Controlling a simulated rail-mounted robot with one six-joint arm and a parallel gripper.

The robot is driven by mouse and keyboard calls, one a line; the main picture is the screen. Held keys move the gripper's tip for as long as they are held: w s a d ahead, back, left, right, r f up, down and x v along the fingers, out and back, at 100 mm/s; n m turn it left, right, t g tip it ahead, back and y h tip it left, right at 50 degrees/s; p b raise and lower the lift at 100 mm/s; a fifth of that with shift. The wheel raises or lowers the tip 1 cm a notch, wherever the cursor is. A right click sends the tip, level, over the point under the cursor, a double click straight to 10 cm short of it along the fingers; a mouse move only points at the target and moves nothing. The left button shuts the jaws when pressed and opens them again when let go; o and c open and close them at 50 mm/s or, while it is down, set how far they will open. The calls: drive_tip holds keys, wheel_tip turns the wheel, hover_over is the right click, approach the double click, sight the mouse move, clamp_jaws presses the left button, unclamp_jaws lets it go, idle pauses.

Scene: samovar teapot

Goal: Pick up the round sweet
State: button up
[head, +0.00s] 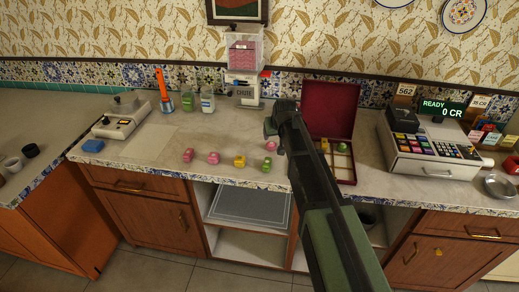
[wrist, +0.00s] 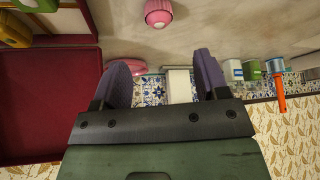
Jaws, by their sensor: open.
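A rounded pink sweet (head: 271,146) lies alone on the counter, just left of the open red box. In the head view, my gripper (head: 272,124) is above the counter near the pink sweet, and my arm hides part of the box's left side.
A row of pink, yellow and green sweets (head: 213,158) lies along the counter's front. The open red box (head: 330,109) holds yellow and green sweets. A dispenser (head: 243,88) stands behind, a cash register (head: 430,145) right, a scale (head: 121,118) left. The counter's left middle is clear.

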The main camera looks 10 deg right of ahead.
sight(272, 143)
drive_tip(key=b+x, duration=0.4)
drive_tip(key=x, duration=0.1)
drive_tip(key=shift+d+f, duration=0.1)
drive_tip(key=shift+f, duration=0.2)
drive_tip(key=shift+w+f+b, duration=0.15)
drive_tip(key=shift+f+b, duration=0.05)
drive_tip(key=shift+b, duration=0.2)
drive_tip(key=shift+r, duration=0.15)
drive_tip(key=b+x, duration=0.4)
drive_tip(key=x, duration=0.1)
drive_tip(key=shift+w, duration=0.1)
drive_tip(key=c, duration=1)
